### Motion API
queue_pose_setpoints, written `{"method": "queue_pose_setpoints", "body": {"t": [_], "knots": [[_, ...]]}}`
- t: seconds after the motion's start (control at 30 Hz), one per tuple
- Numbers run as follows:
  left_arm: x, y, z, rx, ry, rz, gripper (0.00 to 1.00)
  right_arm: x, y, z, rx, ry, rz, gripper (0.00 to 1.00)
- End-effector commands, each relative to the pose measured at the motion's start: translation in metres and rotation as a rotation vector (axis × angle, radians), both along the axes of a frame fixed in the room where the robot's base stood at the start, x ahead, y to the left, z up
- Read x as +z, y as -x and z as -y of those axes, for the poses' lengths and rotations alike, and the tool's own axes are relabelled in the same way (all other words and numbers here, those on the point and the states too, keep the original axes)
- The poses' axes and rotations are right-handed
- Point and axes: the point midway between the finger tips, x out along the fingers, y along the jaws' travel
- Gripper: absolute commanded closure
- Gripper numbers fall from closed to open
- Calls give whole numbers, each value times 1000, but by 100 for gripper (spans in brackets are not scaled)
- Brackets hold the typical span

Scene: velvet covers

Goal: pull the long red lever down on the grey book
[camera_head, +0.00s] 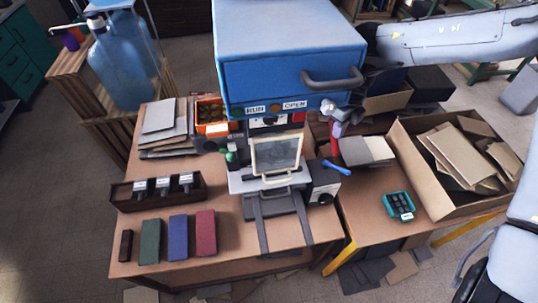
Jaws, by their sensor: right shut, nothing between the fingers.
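A press with a big blue box (288,55) on top stands at the middle of the table. A red lever (335,140) shows upright at its right side, partly hidden by my right gripper. My right gripper (336,120) is shut and empty at the lever's upper part; I cannot tell whether it touches it. A grey panel (275,154) in a cream frame sits tilted at the press front; I cannot tell if it is the grey book. My left gripper is not in view.
Brown, green, blue and red books (178,236) stand at the front left, before a dark rack (128,200). A grey-white stack (368,151), a teal keypad (398,205) and a carton (435,200) of boards lie to the right. Free table lies near the keypad.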

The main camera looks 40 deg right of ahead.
Motion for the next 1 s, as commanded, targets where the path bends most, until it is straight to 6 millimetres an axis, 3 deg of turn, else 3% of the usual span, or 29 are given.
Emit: {"method": "queue_pose_setpoints", "body": {"t": [0.1, 1.0], "knots": [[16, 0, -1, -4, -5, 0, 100, 22, -2, 0, 1, 3, 10, 100], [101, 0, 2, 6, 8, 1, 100, 129, 12, -8, 1, 1, 5, 100]]}}
